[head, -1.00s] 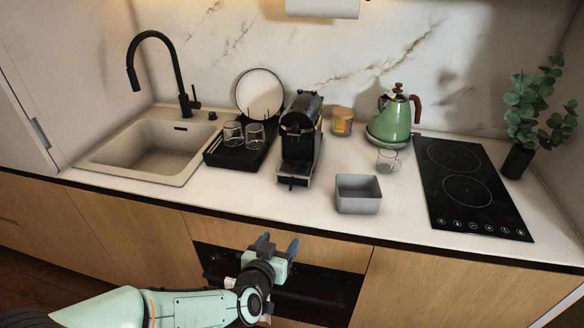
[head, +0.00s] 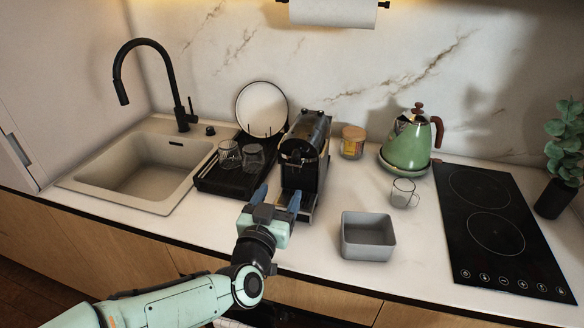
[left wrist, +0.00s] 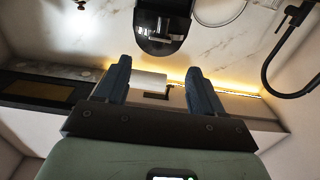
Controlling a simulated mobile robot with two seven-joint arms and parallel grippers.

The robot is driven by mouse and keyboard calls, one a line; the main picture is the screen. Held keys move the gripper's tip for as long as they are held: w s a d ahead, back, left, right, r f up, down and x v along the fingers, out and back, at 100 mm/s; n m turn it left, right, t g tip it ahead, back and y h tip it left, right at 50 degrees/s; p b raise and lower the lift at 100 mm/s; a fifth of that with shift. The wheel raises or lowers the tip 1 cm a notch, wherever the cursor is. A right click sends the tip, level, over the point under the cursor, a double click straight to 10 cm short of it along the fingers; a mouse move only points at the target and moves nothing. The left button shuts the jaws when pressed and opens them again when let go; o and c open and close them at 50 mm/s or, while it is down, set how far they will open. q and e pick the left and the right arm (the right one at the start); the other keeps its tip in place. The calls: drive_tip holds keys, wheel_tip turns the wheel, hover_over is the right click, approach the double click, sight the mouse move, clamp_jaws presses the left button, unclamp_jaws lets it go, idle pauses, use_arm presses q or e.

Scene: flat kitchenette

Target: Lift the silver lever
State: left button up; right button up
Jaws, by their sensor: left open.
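The black coffee machine (head: 305,150) stands on the counter near the middle, with shiny silver parts at its top and front. I cannot clearly pick out the silver lever among them in the head view. In the left wrist view the machine (left wrist: 163,25) is upside down at the top edge, with a bright silvery part at its front. My left gripper (head: 277,198) is open and empty, in front of the machine and apart from it, its blue fingers pointing toward it. Its two fingers also show in the left wrist view (left wrist: 160,78). My right gripper is out of view.
A drying rack (head: 225,180) with two glasses and a round plate stands left of the machine, beside the sink (head: 150,170). A grey box (head: 367,236), a glass cup (head: 402,193), a candle jar (head: 353,143) and a green kettle (head: 408,145) stand to the right.

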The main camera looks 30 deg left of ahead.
sight(293, 165)
use_arm(q)
drive_tip(key=p+x, duration=0.1)
drive_tip(key=x, duration=0.9)
drive_tip(key=shift+w, duration=0.1)
drive_tip(key=shift+c, duration=0.3)
clamp_jaws()
